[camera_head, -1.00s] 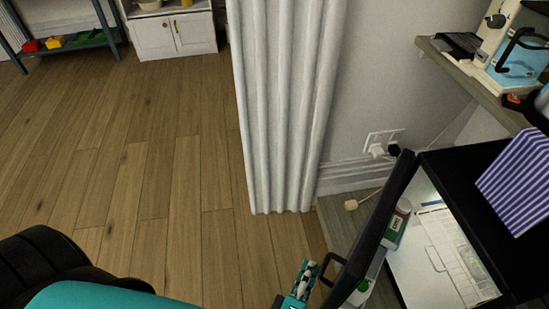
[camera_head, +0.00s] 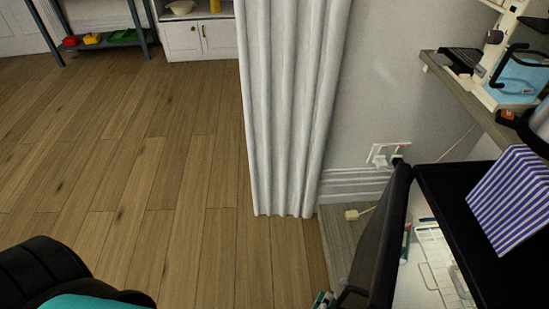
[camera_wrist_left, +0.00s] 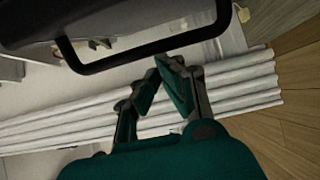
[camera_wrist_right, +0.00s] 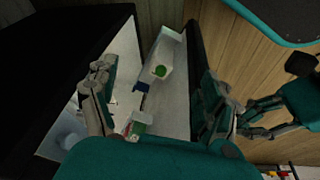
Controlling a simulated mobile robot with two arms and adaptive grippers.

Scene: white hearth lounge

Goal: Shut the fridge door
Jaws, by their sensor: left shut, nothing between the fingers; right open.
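The black fridge (camera_head: 440,193) stands at the right of the head view. Its door (camera_head: 382,230) is partly open, with the lit white interior (camera_head: 420,275) showing through the gap. My left gripper (camera_head: 322,299) is at the bottom edge, beside the door's outer side. In the left wrist view, my left gripper (camera_wrist_left: 163,75) is shut and empty, close to the black door handle (camera_wrist_left: 140,60); I cannot tell whether they touch. My right gripper (camera_wrist_right: 155,72) is open and empty by the fridge opening, with the door's inner shelf (camera_wrist_right: 160,62) beyond its fingers.
A striped box (camera_head: 510,198) stands on the fridge top. A shelf (camera_head: 470,100) with a coffee machine (camera_head: 512,60) is above, at the right. A white curtain (camera_head: 290,110) hangs behind the door. The wooden floor (camera_head: 150,170) at the left is clear.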

